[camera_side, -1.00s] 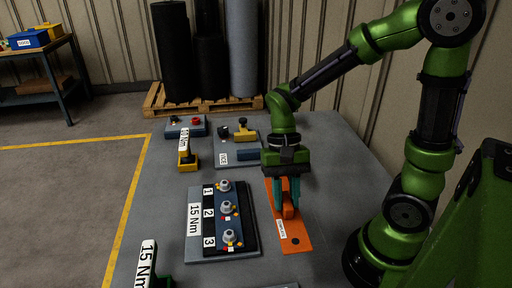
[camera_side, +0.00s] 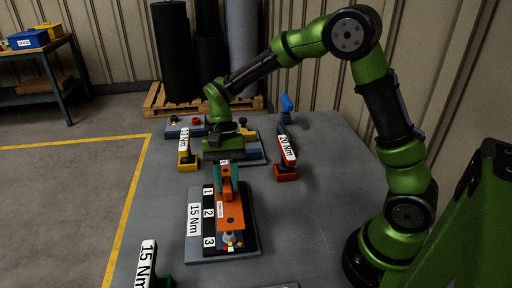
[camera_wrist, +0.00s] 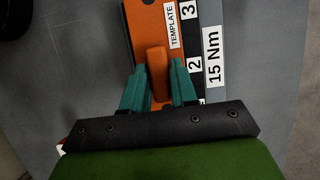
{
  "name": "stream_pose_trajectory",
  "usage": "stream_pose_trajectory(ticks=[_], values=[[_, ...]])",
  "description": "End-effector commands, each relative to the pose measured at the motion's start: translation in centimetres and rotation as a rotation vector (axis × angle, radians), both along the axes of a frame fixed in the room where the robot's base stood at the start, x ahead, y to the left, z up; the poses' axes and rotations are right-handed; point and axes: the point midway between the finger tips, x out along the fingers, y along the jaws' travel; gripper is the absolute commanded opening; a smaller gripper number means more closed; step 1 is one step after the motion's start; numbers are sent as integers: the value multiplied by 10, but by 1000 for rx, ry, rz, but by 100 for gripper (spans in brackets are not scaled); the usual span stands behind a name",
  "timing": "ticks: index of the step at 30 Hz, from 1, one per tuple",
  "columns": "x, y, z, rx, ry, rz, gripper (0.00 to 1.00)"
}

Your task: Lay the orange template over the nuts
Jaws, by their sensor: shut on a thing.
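The orange template (camera_side: 231,216) is over the nut plate, lengthwise along the row of numbers 1, 2 and 3. My gripper (camera_side: 228,182) is shut on the template's raised handle; in the wrist view, the teal fingers (camera_wrist: 158,90) pinch the orange handle (camera_wrist: 157,70). The nut plate (camera_side: 194,240) carries a "15 Nm" label. One nut (camera_side: 232,238) shows by number 3, at the template's near end. The other nuts are hidden under the template and gripper. I cannot tell whether the template touches the plate or hovers just above it.
The table right of the plate is clear.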

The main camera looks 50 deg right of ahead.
Motion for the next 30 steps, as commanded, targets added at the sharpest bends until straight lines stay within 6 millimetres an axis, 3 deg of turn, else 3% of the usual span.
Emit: stream_pose_trajectory(ticks=[3,9,21,22,26,30], values=[[9,2,-3,0,1,0,0],[7,2,-34,0,3,0,0],[7,2,-39,0,0,0,0],[7,2,-39,-1,-1,0,32],[7,2,-39,-1,-1,0,52],[7,2,-39,0,0,0,53]])
